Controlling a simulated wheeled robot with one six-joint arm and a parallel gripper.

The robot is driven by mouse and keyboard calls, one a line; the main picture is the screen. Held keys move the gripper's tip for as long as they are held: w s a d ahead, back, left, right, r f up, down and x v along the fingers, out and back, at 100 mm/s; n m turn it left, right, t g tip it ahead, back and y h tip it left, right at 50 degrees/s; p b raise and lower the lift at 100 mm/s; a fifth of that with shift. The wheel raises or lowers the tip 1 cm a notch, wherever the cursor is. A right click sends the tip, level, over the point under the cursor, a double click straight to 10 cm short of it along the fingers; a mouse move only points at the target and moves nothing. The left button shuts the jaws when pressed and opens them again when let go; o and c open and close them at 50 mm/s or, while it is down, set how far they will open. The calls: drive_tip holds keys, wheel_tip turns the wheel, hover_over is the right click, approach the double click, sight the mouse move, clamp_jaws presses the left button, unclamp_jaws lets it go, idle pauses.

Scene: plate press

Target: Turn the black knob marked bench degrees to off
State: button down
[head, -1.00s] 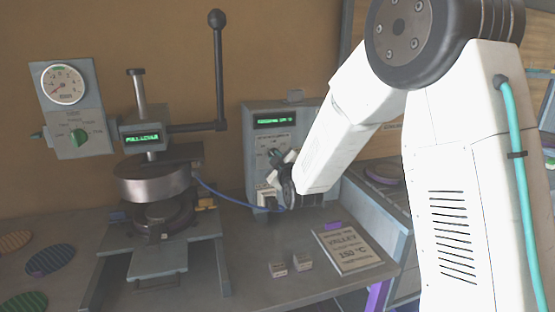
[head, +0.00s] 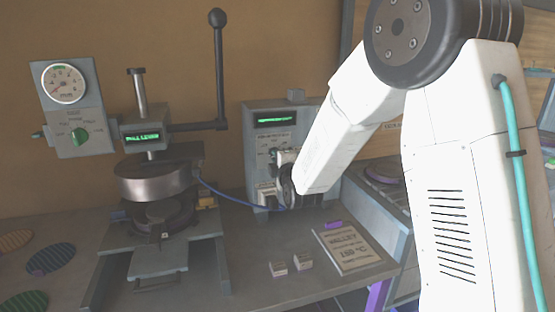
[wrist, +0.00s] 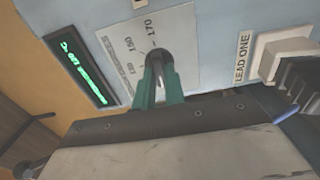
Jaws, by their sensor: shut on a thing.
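The black knob (wrist: 158,58) sits on a pale dial plate with the figures 150 and 170 readable, on the front of a grey-blue control box (head: 252,148). My gripper (wrist: 160,78) has its two green fingers shut on the knob, one on each side, in the wrist view. In the head view my gripper (head: 274,157) is at the box front, and its wrist hides most of the knob. The knob's pointer and any off mark cannot be made out. A green-lit display (wrist: 80,72) is beside the dial; its text is unreadable.
A white socket marked LEAD ONE (wrist: 278,50) sits close beside the dial, with a blue cable (head: 230,199) near it. The press (head: 150,182) stands left of the box. A sign card (head: 348,248) and two small blocks lie on the bench in front.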

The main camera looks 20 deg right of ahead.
idle(0.5)
drive_tip(key=c, duration=1.5)
unclamp_jaws()
drive_tip(key=shift+o, duration=0.2)
drive_tip(key=s, duration=0.8)
